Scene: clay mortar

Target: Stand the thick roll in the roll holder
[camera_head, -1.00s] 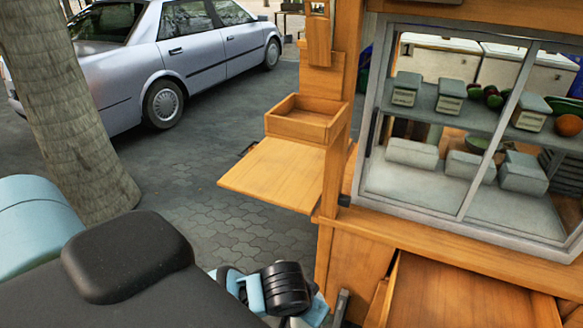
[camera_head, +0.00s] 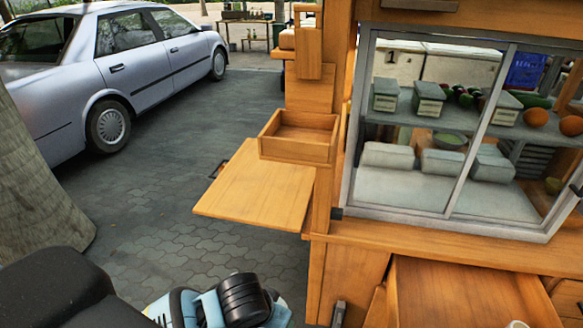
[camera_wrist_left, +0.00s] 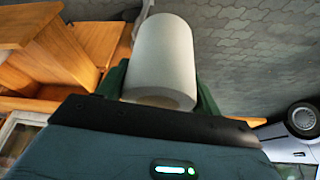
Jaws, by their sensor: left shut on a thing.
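The thick roll (camera_wrist_left: 163,55) is a plain white cylinder in the left wrist view. My left gripper (camera_wrist_left: 163,82) is shut on it, with a dark green finger on each side. One round end of the roll faces the wrist camera. In the head view my left arm's wrist shows at the bottom, but the fingers and roll are hidden there. A small open-topped wooden box (camera_head: 296,150) on the cart's left side may be the roll holder; I cannot tell for certain. It looks empty and stands apart from my wrist. My right gripper is not in view.
A flat wooden shelf (camera_head: 255,187) juts out left below the box. A wooden post with a small frame (camera_head: 307,45) rises behind it. A glass display case (camera_head: 460,130) stands right. Paving (camera_head: 150,215) is open on the left, with a tree trunk (camera_head: 35,190) and a parked car (camera_head: 130,75).

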